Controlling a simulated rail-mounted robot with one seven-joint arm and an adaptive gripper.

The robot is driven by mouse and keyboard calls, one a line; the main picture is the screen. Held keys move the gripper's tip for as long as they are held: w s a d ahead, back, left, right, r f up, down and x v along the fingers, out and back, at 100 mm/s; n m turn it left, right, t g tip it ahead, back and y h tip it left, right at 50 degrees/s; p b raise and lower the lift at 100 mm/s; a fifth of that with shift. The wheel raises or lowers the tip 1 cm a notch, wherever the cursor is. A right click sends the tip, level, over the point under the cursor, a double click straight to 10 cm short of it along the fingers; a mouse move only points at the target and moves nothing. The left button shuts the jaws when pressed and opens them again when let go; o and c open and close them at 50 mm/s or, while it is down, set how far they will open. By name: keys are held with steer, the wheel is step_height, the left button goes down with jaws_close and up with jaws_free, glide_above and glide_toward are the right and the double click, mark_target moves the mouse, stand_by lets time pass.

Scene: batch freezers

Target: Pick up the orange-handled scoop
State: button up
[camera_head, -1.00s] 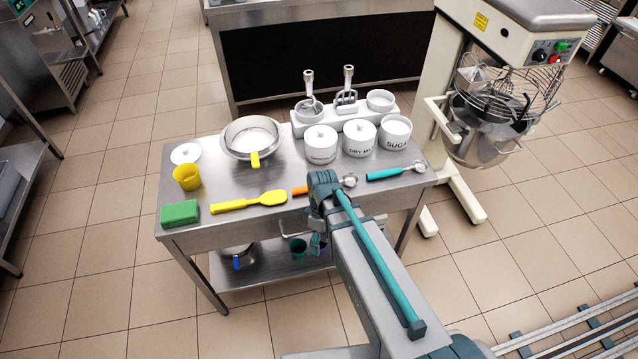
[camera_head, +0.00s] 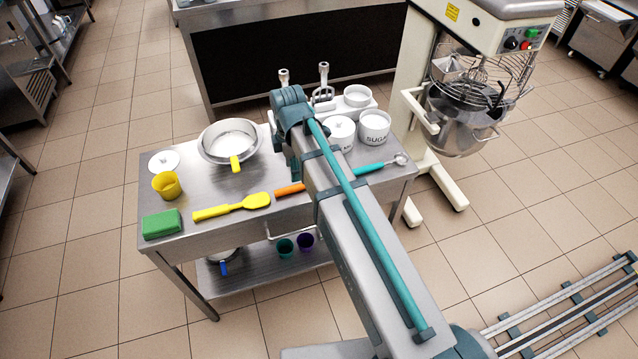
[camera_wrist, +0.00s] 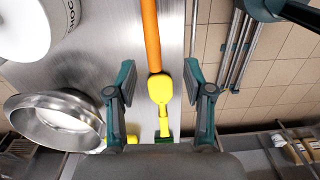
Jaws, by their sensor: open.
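The orange-handled scoop lies on the steel table; in the head view only part of its orange handle (camera_head: 289,190) shows, and my arm hides the rest. In the wrist view the orange handle (camera_wrist: 151,35) runs down from the top edge, its end lying in the picture between my fingers. The scoop's bowl is out of that view. My gripper (camera_wrist: 160,78) is open and empty, one finger on each side of the handle's line. Its height above the handle is hard to tell. In the head view the arm mostly hides my gripper.
A yellow spatula (camera_head: 232,206) lies left of the orange handle and a teal-handled scoop (camera_head: 383,166) lies right. A green sponge (camera_head: 163,224), yellow cup (camera_head: 166,185) and steel pan (camera_head: 205,153) stand further left. White canisters, including sugar (camera_head: 375,127), stand behind.

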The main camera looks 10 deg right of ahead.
steer(key=w, duration=0.1)
steer(key=p, duration=0.1)
glide_above(297, 185)
steer(key=f, duration=0.4)
steer(key=shift+s, duration=0.2)
steer(key=shift+w+f+p, duration=0.1)
steer(key=shift+f+p, duration=1.1)
steer(key=shift+f, duration=1.6)
jaws_close()
